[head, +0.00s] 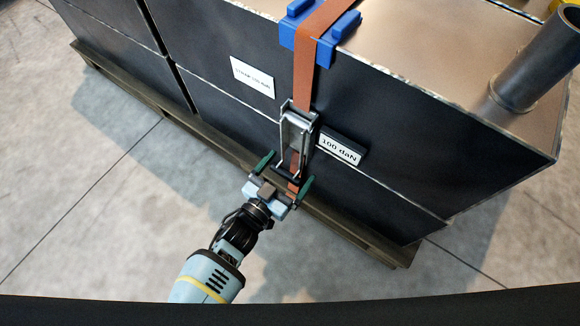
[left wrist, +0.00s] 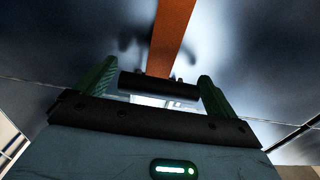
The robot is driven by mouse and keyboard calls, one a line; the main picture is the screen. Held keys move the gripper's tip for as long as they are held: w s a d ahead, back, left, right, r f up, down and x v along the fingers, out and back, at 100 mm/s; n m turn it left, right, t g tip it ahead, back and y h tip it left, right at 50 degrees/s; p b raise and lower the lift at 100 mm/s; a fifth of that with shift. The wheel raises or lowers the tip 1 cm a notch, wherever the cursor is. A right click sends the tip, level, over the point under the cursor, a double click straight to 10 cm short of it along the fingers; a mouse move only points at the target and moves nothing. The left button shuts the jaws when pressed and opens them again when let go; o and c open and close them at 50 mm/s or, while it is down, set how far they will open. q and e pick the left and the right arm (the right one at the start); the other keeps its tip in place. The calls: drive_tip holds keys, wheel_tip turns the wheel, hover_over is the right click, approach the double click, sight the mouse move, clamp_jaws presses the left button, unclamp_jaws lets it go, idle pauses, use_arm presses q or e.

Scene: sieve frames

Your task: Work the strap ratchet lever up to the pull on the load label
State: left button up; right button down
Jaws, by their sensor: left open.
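An orange strap (head: 306,75) runs down the dark side of the load to a metal ratchet (head: 297,132). The ratchet lever hangs low, with a dark crossbar handle (left wrist: 158,87) at its end. My left gripper (head: 287,171) is at the lever's lower end. Its green fingers are open, one on each side of the handle, with visible gaps in the left wrist view. A white load label (head: 252,77), its small print seeming to read 100 daN, is left of the strap. My right gripper is out of view.
The load is dark crates (head: 210,100) on a wooden pallet (head: 130,89). A blue corner protector (head: 323,45) sits under the strap at the top edge. A grey pipe (head: 538,60) stands on top at right. The concrete floor (head: 90,190) in front is clear.

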use_arm(q)
drive_tip(key=shift+w+d, duration=0.35)
drive_tip(key=shift+w, duration=0.1)
drive_tip(key=shift+s, duration=0.1)
drive_tip(key=c, duration=1.4)
